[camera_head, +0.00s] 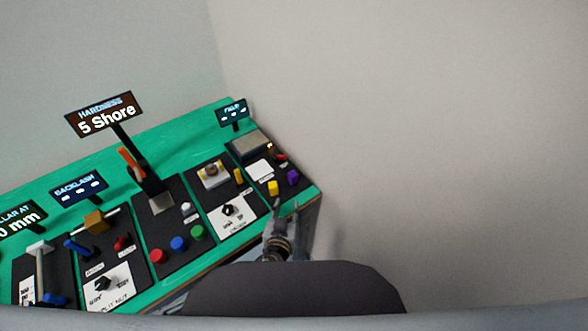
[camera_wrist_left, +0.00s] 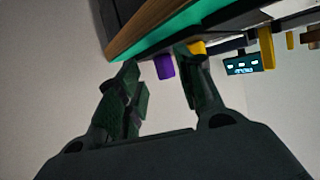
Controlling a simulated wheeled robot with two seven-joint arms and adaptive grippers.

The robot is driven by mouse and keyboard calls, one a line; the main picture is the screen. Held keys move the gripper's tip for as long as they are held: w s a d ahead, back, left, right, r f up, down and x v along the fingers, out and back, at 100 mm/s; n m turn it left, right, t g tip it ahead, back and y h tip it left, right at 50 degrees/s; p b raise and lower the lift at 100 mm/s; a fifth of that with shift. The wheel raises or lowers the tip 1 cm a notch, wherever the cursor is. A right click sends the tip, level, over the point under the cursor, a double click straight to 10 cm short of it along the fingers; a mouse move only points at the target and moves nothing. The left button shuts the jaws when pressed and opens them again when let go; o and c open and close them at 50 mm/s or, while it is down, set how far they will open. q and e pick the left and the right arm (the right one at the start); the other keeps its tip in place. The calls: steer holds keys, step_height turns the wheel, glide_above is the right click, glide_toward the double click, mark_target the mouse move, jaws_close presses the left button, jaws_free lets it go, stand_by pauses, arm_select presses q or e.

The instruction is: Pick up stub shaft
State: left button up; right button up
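My left gripper (camera_head: 284,212) is at the front right edge of the green bench (camera_head: 185,150). In the left wrist view its two fingers (camera_wrist_left: 160,85) are apart with nothing between them. Beyond the fingertips are a small purple piece (camera_wrist_left: 164,67) and a yellow piece (camera_wrist_left: 197,47), partly behind a finger. In the head view the purple piece (camera_head: 292,177) and yellow piece (camera_head: 272,187) rest on the rightmost black panel, just past the gripper. I cannot tell which small part is the stub shaft. My right gripper is not in view.
A small red piece (camera_head: 281,157) and a grey block (camera_head: 248,147) are farther back on that panel. Left of it are a dial (camera_head: 229,210), red, blue and green knobs (camera_head: 177,243), and a hardness sign (camera_head: 105,114) on a post. Right of the bench is open.

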mark_target(292, 181)
arm_select(q)
steer(key=shift+w+d, duration=0.1)
steer(key=shift+w, duration=0.15)
steer(key=shift+s+r, duration=0.1)
steer(key=shift+s, duration=0.05)
steer(key=shift+w+d, duration=0.1)
steer(key=shift+w, duration=1.2)
steer(key=shift+w+d+p, duration=0.2)
steer(key=shift+w+p, duration=0.15)
steer(key=shift+w, duration=0.9)
steer(key=shift+w+d+p, duration=0.2)
steer(key=shift+w+p, duration=0.15)
steer(key=shift+w, duration=1.15)
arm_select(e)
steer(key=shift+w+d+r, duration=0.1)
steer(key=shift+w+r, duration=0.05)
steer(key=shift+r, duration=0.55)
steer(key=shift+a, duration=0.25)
